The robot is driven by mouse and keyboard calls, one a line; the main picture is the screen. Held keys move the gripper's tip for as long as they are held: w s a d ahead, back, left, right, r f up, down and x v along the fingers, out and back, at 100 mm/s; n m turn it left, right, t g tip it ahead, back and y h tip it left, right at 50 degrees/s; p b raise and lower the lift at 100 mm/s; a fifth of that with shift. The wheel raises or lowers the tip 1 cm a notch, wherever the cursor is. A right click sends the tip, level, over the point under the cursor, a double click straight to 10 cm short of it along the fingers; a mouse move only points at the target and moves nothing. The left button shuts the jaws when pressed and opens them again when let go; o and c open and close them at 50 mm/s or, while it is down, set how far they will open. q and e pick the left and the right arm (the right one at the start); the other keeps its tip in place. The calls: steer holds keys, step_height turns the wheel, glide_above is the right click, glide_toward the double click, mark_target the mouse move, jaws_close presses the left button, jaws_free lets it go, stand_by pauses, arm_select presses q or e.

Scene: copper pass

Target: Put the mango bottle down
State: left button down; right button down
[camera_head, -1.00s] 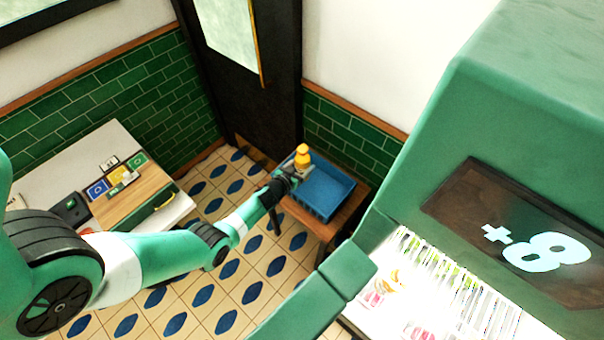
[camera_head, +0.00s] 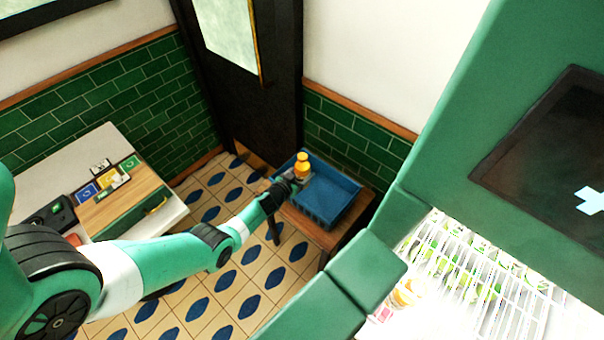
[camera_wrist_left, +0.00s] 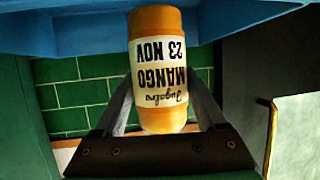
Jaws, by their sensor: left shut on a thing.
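The mango bottle (camera_head: 302,165) is orange and stands over the left part of the blue tray (camera_head: 345,215) in the head view. In the left wrist view the bottle (camera_wrist_left: 158,75) shows a white label reading MANGO 23 NOV, upside down in the picture. My left gripper (camera_head: 294,178) is shut on the bottle, with a finger on either side of it in the wrist view (camera_wrist_left: 160,108). The blue tray (camera_wrist_left: 70,38) fills the top of the wrist view. I cannot tell whether the bottle touches the tray floor. My right gripper is not in view.
The tray sits on a wooden table (camera_head: 312,232) by the green tiled wall. A lit case with wire racks (camera_head: 470,265) stands at the right. A counter with coloured cards (camera_head: 130,163) is at the left. The inside of the tray looks empty.

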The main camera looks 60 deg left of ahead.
mark_target(298, 174)
arm_select(q)
steer(key=shift+f+b, duration=0.35)
steer(key=shift+f, duration=0.1)
jaws_free()
steer(key=shift+r, duration=0.2)
steer(key=s+r+p, duration=0.1)
steer(key=p, duration=0.1)
steer(key=s+d+r+p, duration=0.1)
steer(key=r+p, duration=0.1)
steer(key=p, duration=0.1)
steer(key=shift+s+d, duration=0.15)
steer(key=shift+d, duration=0.05)
steer(key=f+p+v, duration=0.1)
steer(key=p+v, duration=0.4)
steer(key=v, duration=0.3)
steer(key=shift+s+d, duration=0.25)
steer(key=shift+s, duration=0.2)
steer(key=shift+r, duration=0.15)
